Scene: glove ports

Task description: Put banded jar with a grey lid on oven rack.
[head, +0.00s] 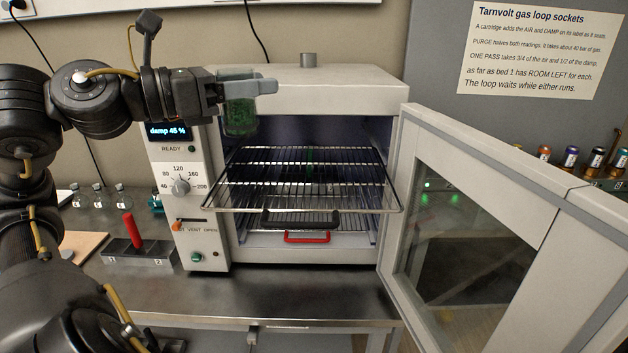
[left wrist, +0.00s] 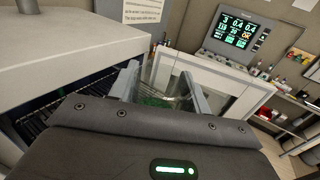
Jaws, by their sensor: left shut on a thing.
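My left gripper (head: 252,88) is shut on a greenish glass jar (head: 240,118), which hangs upright below the fingers. In the left wrist view the jar shows as a green patch (left wrist: 155,102) between the two fingers (left wrist: 162,88). The oven rack (head: 225,200) is a wire shelf slid partly out of the open oven. My right gripper is not in view.
The oven door (head: 480,190) stands open to the right. A lower tray with a red handle (head: 307,237) is under the rack. The control panel (head: 180,190) is left of the opening. Small glass jars (head: 98,196) and a red-handled block (head: 135,245) stand further left.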

